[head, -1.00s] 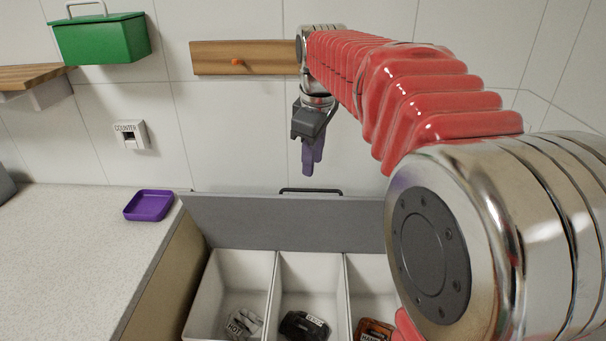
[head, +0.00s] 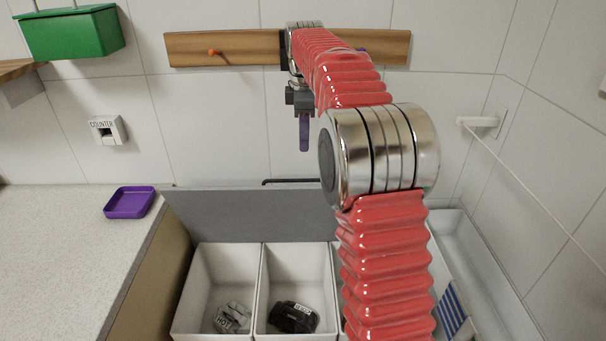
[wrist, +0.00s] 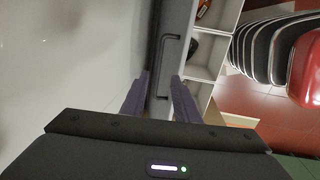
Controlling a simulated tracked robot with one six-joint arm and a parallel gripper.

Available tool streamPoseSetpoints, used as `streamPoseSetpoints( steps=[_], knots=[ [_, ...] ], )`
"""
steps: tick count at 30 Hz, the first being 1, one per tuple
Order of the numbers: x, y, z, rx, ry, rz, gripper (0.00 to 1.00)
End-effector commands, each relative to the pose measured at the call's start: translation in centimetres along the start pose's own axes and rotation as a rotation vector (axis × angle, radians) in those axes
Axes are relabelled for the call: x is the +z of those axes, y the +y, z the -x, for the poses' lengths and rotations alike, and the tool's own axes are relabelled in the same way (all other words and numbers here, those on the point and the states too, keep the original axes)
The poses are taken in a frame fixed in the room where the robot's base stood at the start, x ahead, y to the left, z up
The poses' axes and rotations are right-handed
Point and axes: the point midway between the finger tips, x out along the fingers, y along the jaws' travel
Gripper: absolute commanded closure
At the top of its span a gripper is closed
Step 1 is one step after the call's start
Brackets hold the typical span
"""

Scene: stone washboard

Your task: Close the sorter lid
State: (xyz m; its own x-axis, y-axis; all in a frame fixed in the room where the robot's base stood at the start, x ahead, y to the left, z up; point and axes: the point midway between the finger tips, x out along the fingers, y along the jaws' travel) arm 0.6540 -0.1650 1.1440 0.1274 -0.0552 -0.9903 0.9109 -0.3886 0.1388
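The sorter's grey lid (head: 240,215) stands upright at the back of its white bins (head: 218,258), so the sorter is open. A dark bar handle (head: 280,181) runs along the lid's top edge and shows in the wrist view (wrist: 166,62). My gripper (head: 304,149) points down above the lid's top edge, near the handle, with a visible gap below it in the head view. In the wrist view its two purple fingers (wrist: 162,80) are apart, with nothing held between them; the handle appears beyond the fingertips. My arm hides the sorter's right part.
A grey item labelled HOT (head: 232,317) and a black item (head: 292,317) lie in separate bins. A purple tray (head: 131,202) sits on the left counter (head: 50,245). A wooden peg rail (head: 225,49) and green box (head: 70,33) are on the wall. A white rail (head: 478,122) is at right.

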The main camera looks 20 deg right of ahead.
Motion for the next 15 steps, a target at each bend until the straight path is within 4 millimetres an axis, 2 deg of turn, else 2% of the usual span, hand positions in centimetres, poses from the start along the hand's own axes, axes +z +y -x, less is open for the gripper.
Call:
streamPoseSetpoints(
  steps=[8,15],
  knots=[
    [0.0,0.0,-0.1,0.0,0.0,-0.001,0.72],
    [0.0,-0.1,-2.1,-0.002,0.0,-0.001,0.72]
  ],
)
